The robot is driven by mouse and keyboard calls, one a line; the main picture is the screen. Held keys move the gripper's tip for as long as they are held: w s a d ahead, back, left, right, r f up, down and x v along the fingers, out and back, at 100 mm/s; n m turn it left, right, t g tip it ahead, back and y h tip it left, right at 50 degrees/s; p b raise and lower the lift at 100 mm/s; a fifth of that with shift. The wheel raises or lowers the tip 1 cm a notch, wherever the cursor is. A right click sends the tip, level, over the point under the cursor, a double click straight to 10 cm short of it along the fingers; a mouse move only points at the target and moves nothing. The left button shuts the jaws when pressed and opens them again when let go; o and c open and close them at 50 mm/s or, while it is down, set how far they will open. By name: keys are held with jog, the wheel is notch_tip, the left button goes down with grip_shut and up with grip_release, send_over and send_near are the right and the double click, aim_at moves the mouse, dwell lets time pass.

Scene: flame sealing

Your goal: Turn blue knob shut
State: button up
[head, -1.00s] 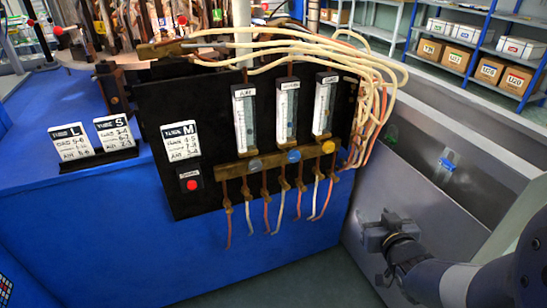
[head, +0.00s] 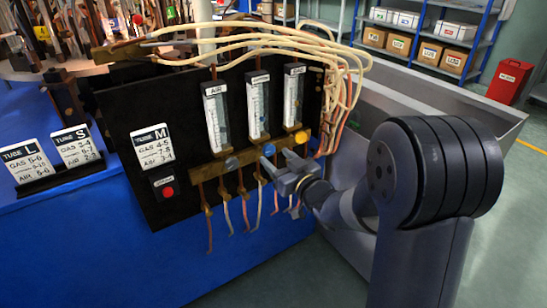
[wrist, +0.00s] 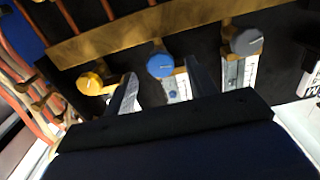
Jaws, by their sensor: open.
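The blue knob (head: 268,149) sits on the brass bar of the black panel, below the middle flow tube (head: 258,108). In the wrist view the blue knob (wrist: 159,64) shows a pale line on its face, slanted slightly. My gripper (head: 277,170) is just in front of and below it, with its jaws apart. In the wrist view my gripper's two fingers (wrist: 161,80) lie to either side of the blue knob, with gaps. Whether the fingertips reach the knob's depth is hard to tell.
A grey knob (head: 232,163) and a yellow knob (head: 301,137) flank the blue one closely. Thin hoses hang below the brass bar (head: 210,170). A red button (head: 167,191) is at the panel's lower left. Pale hoses (head: 330,75) loop at the right.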

jog(key=shift+x, duration=1.1)
jog(key=shift+c, duration=0.5)
jog(key=c, duration=0.9)
